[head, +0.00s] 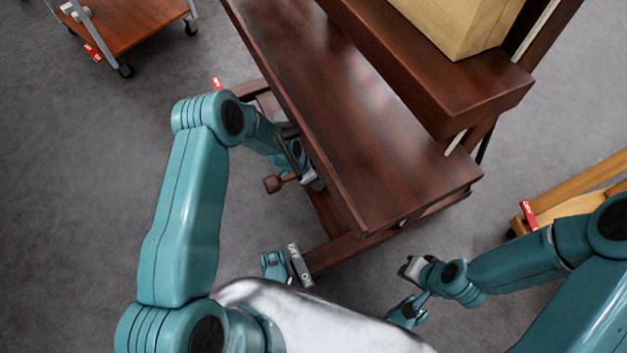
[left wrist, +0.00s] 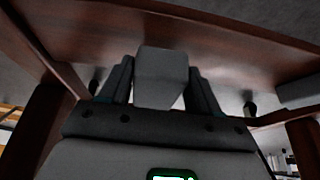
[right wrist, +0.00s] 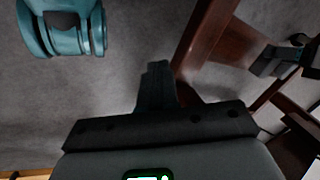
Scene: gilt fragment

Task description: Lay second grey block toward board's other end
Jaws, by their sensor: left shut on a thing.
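My left gripper (left wrist: 160,88) is shut on a grey block (left wrist: 162,72), which stands up between its two fingers. In the head view the left gripper is at the left side of the dark brown bench, partly hidden by the bench and my arm. A dark brown board (left wrist: 225,50) spans the left wrist view beyond the held block. Another grey block-like piece (left wrist: 298,90) shows at that view's right edge; I cannot tell what it rests on. My right gripper (right wrist: 156,86) is shut and empty, its fingers together, off the bench's near right corner.
The bench's long brown top (head: 330,100) is bare. A raised shelf (head: 440,85) holds a pale wooden box (head: 455,25). A wheeled cart (head: 130,30) stands at the far left, and a light wooden frame (head: 580,190) is at the right. Grey floor is open at the left.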

